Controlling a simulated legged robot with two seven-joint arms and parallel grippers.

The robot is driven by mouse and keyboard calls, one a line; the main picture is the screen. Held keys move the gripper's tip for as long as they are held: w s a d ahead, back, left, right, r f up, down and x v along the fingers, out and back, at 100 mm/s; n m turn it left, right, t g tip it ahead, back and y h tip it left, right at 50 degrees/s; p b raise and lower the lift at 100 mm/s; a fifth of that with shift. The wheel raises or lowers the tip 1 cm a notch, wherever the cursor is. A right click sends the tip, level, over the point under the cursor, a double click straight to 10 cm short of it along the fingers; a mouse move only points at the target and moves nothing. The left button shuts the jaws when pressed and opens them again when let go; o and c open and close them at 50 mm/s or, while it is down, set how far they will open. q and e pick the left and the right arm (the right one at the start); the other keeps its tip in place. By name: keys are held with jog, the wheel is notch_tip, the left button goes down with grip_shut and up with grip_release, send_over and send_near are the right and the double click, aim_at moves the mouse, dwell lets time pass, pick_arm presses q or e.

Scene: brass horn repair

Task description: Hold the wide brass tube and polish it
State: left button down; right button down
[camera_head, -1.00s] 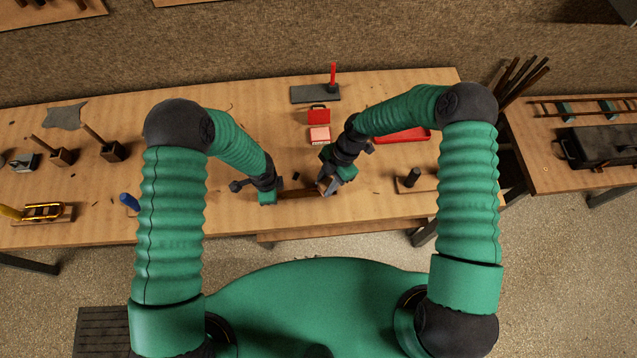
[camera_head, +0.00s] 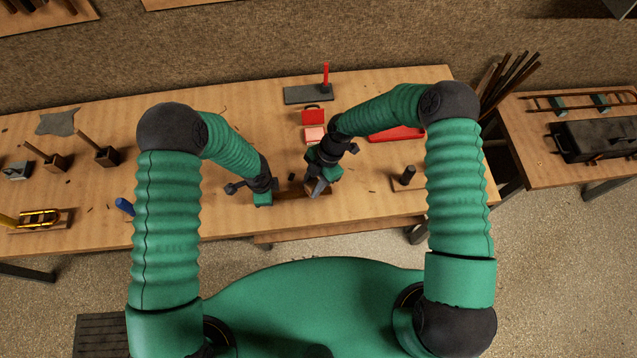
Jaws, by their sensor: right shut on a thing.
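A brown, bar-like piece (camera_head: 288,194) lies near the table's front edge between my two grippers. It may be the wide brass tube, but it is partly hidden and too small to be sure. My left gripper (camera_head: 262,199) is at its left end, pointing down; its fingers are hidden, so I cannot tell whether it grips. My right gripper (camera_head: 318,183) is shut on a small brown-grey block (camera_head: 314,190) at or just above the right part of the bar. Whether block and bar touch is unclear.
An open red box (camera_head: 314,117) with a pink block (camera_head: 314,134) stands behind my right gripper. A red tray (camera_head: 397,134) is partly behind my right arm. A dark post on a board (camera_head: 408,176) stands right. A blue handle (camera_head: 124,206) lies left.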

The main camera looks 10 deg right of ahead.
jog(key=shift+a, duration=1.55)
jog(key=shift+d+r, duration=0.1)
jog(key=shift+r, duration=2.95)
notch_tip(320, 180, up, 3)
jog(key=shift+f, duration=3.6)
